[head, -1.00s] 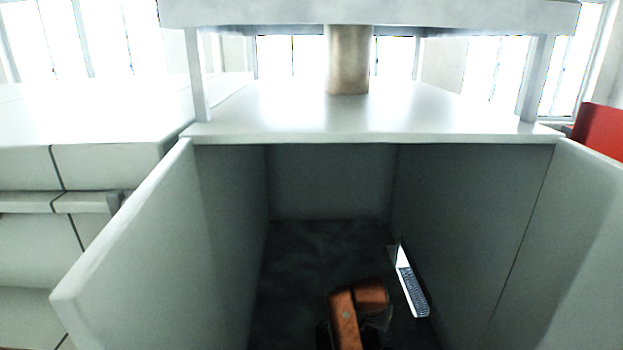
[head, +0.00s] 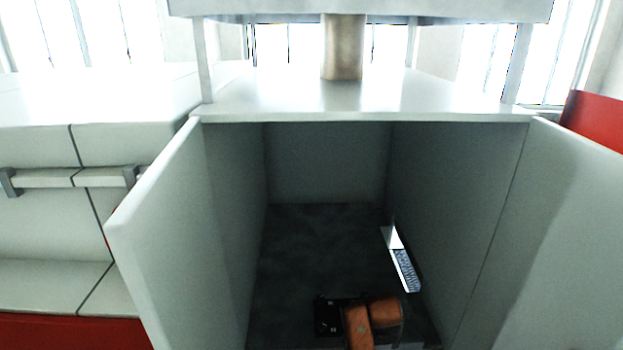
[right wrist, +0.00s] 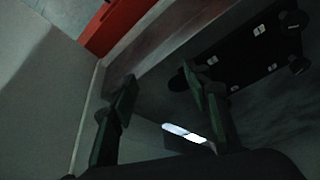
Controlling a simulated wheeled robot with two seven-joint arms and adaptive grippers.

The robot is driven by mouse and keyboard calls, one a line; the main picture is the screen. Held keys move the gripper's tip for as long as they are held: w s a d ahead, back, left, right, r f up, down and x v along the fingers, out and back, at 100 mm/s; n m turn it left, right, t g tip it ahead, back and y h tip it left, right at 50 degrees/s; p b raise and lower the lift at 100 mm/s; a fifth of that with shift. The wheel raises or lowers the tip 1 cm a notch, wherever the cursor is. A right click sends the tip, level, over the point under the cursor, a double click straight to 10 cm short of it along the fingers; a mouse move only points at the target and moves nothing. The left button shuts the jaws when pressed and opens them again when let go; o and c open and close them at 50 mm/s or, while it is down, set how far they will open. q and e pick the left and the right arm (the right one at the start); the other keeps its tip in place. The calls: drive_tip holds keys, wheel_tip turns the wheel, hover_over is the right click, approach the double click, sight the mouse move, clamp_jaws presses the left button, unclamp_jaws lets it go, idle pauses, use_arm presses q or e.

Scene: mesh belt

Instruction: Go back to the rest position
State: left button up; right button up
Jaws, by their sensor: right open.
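My right gripper (right wrist: 158,76) shows in the right wrist view with its two dark green fingers apart and nothing between the tips. My left gripper is not in view. A small bright strip (right wrist: 185,132) shows beyond the fingers in the wrist view.
The open cabinet (head: 330,165) has door panels spread left (head: 165,225) and right (head: 560,220). A black thing with light marks (right wrist: 245,60) lies beyond the fingers; I cannot tell what it is. A drawer unit (head: 50,225) is at left. The cabinet's back floor is clear.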

drive_tip(key=s+d+f+n, duration=0.2)
drive_tip(key=s+d+f, duration=0.8)
drive_tip(key=s+f, duration=0.45)
drive_tip(key=s+d+f+n+y, duration=0.1)
drive_tip(key=s+d+n, duration=0.1)
drive_tip(key=s, duration=1)
drive_tip(key=s+d+f+n, duration=0.1)
drive_tip(key=s+d, duration=0.1)
drive_tip(key=s, duration=0.9)
wheel_tip(320, 180, down, 43)
drive_tip(key=s+a+n+g+b, duration=0.1)
drive_tip(key=s+a+g+b, duration=0.1)
drive_tip(key=b, duration=1.1)
use_arm(q)
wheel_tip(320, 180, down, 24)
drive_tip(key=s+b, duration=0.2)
drive_tip(key=b, duration=0.9)
use_arm(e)
drive_tip(key=s+f, duration=0.9)
drive_tip(key=f, duration=0.5)
drive_tip(key=s+f+g, duration=0.1)
drive_tip(key=s+f, duration=0.9)
drive_tip(key=f, duration=0.4)
drive_tip(key=shift+s+d+f+n+y, duration=0.25)
drive_tip(key=shift+f+n+y, duration=0.15)
